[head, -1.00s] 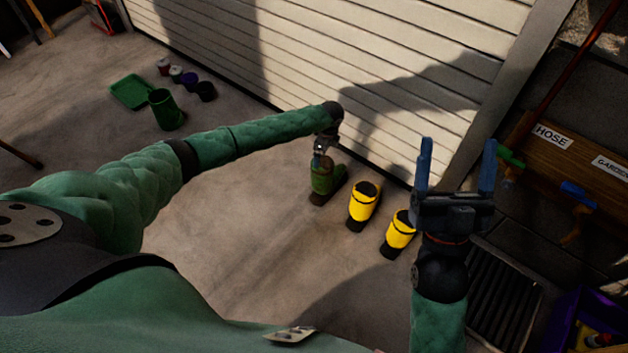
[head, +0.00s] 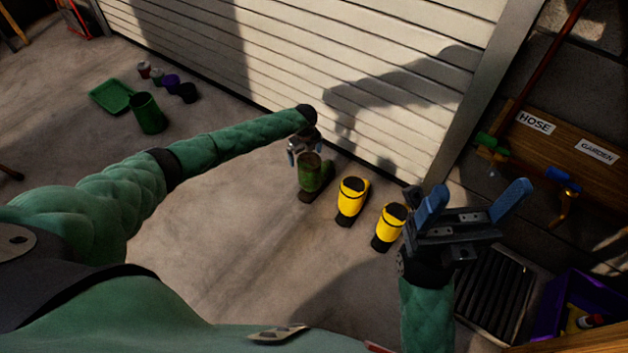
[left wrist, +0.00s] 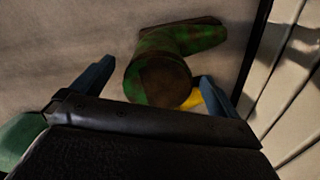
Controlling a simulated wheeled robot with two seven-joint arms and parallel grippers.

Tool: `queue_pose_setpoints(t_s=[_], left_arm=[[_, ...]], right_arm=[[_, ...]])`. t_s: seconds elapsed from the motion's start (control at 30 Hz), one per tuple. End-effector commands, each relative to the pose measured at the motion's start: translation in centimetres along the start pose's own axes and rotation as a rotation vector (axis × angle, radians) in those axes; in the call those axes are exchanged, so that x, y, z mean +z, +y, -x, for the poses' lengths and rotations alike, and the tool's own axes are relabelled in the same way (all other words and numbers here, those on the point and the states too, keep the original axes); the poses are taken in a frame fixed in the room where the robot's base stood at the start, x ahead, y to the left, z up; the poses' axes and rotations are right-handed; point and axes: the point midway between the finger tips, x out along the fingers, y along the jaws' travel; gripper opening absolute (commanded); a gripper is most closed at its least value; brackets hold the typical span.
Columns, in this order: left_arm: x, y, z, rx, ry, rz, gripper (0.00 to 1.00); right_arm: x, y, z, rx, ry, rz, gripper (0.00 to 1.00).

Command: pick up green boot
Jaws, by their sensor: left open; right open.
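A green boot (head: 313,176) with brown patches stands on the concrete floor near the white slatted door. My left gripper (head: 303,152) is open just above and behind the boot's top in the head view. In the left wrist view the boot (left wrist: 165,70) lies between and beyond the two open blue fingers (left wrist: 150,82), its dark round opening facing the camera. Nothing is between the fingers that I can see held. My right gripper (head: 472,200) is open and empty, raised at the right of the head view.
Two yellow boots (head: 352,198) (head: 390,224) stand to the right of the green one. A green bucket (head: 148,113), a green tray (head: 111,96) and several small pots (head: 171,82) sit at the far left. The slatted door (head: 300,60) rises close behind the boots.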

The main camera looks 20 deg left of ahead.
Motion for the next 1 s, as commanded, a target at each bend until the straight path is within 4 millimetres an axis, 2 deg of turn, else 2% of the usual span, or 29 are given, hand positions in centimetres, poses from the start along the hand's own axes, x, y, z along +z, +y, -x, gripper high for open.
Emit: queue_pose_setpoints(t_s=[0.17, 0.43, 0.7, 0.77, 1.0], left_arm=[[-0.4, -0.1, -1.4, -0.001, 0.000, 0.000, 1.00], [-0.9, -0.1, -4.8, 0.000, 0.000, 0.002, 1.00], [-0.9, -0.1, -5.1, -0.001, -0.001, 0.001, 1.00], [-0.9, -0.1, -5.1, -0.001, -0.001, 0.001, 0.90], [-0.9, -0.1, -5.1, -0.001, 0.000, 0.001, 0.43]], right_arm=[[0.1, -0.1, 0.3, 0.004, 0.003, -0.008, 0.75], [0.3, -0.3, 0.8, 0.015, 0.008, -0.032, 0.75], [0.3, -0.3, 0.7, 0.017, 0.009, -0.037, 0.75], [0.3, -0.3, 0.7, 0.017, 0.010, -0.037, 0.75], [0.3, -0.3, 0.7, 0.016, 0.011, -0.036, 0.75]])
